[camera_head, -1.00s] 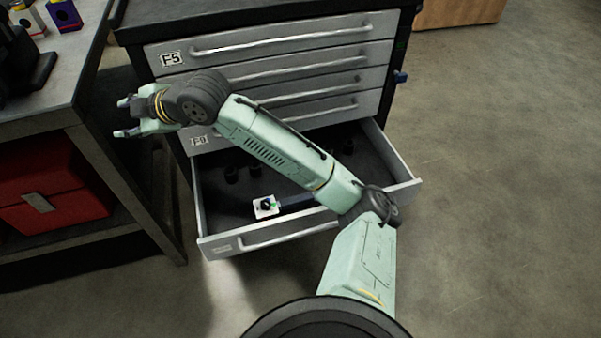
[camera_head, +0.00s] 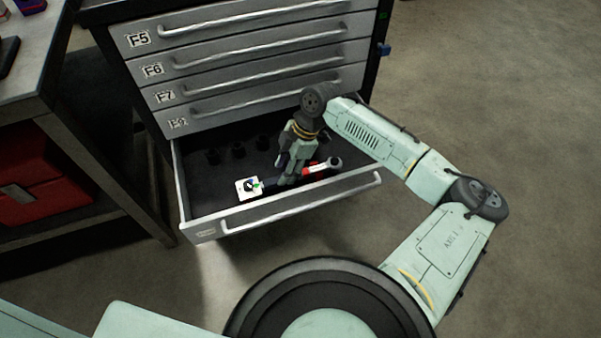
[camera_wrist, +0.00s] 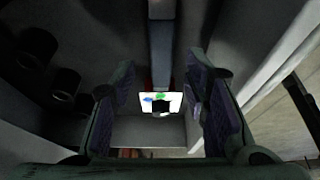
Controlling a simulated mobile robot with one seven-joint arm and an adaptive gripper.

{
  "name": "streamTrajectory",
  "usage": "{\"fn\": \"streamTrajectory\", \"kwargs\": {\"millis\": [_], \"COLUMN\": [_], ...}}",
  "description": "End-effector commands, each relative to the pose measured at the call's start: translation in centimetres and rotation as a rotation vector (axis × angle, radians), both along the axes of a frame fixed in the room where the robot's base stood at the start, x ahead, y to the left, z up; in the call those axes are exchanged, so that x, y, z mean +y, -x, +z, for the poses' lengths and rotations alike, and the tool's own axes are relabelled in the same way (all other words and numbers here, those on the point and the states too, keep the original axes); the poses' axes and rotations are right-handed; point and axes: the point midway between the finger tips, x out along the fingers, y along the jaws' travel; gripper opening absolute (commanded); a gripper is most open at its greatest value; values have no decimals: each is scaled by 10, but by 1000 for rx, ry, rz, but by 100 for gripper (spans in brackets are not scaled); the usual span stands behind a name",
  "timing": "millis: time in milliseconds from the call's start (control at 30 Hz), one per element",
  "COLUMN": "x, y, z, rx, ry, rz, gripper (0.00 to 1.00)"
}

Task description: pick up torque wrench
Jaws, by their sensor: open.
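The torque wrench (camera_head: 318,169) lies in the open bottom drawer, near its front wall. Red and silver parts and a round head show right of my gripper; a dark handle runs left toward a white tag with blue and green marks (camera_head: 247,188). My gripper (camera_head: 285,172) points down into the drawer at the wrench and partly hides its middle. In the wrist view, the fingers (camera_wrist: 163,92) are apart, with a blue-grey bar (camera_wrist: 161,45), seemingly part of the wrench, running along the line between them. The tag (camera_wrist: 160,102) shows beyond. I cannot tell whether the fingers touch the wrench.
The drawer's front wall with its handle (camera_head: 310,205) is close to my gripper. Several dark round sockets (camera_head: 238,149) stand toward the drawer's back. Closed drawers (camera_head: 250,50) rise behind. A workbench (camera_head: 35,70) with a red box (camera_head: 40,185) below is at left.

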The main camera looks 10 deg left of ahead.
Motion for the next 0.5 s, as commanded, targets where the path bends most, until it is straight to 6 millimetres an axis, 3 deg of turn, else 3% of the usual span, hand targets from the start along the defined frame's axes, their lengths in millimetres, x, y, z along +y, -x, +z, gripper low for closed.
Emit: {"fn": "streamTrajectory", "kwargs": {"millis": [333,500], "x": [11,14], "y": [10,12], "z": [-40,-50], "rx": [0,-1], "ry": [1,-1], "rz": [-1,-3], "gripper": [42,42]}}
